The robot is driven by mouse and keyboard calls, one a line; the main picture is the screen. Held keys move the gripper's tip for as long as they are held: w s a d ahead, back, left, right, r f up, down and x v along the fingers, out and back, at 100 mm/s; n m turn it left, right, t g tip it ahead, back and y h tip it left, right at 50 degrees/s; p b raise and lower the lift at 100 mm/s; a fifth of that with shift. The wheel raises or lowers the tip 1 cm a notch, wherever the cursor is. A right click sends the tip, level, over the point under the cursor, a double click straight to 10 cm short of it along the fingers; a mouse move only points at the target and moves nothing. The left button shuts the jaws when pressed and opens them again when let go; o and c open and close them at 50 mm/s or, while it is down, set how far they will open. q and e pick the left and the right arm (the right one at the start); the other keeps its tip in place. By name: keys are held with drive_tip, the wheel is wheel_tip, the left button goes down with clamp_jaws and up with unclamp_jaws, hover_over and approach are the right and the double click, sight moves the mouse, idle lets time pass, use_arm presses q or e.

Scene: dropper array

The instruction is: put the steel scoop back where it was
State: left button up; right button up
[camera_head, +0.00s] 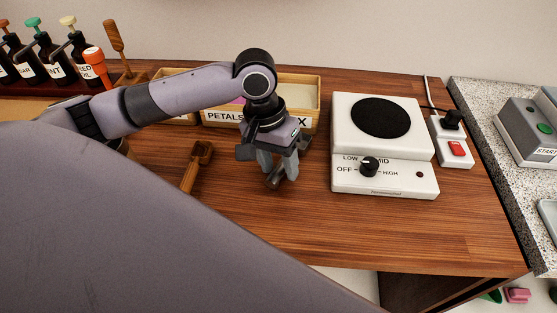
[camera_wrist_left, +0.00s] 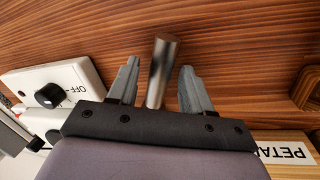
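My left gripper (camera_head: 279,180) points down over the wooden table, in front of the box labelled PETALS (camera_head: 221,115). In the left wrist view its fingers (camera_wrist_left: 158,88) are apart. A steel cylindrical piece (camera_wrist_left: 163,69), seemingly part of the steel scoop, shows between them, with a gap on each side. Its lower end is hidden behind the gripper body. In the head view the fingers mostly hide this steel piece, so I cannot tell the scoop's full shape or whether it touches the table. My right gripper is not in view.
A white hot plate (camera_head: 381,180) with a knob stands right of the gripper, and a red switch box (camera_head: 451,146) beyond it. Dropper bottles (camera_head: 53,57) stand at the back left. The table front is clear.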

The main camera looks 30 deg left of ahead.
use_arm(q)
drive_tip(key=shift+r, duration=0.1)
wheel_tip(320, 180, up, 12)
drive_tip(key=a, duration=0.2)
drive_tip(key=shift+a+p, duration=0.2)
drive_tip(key=shift+p, duration=0.1)
drive_tip(key=shift+s, duration=0.15)
idle(0.4)
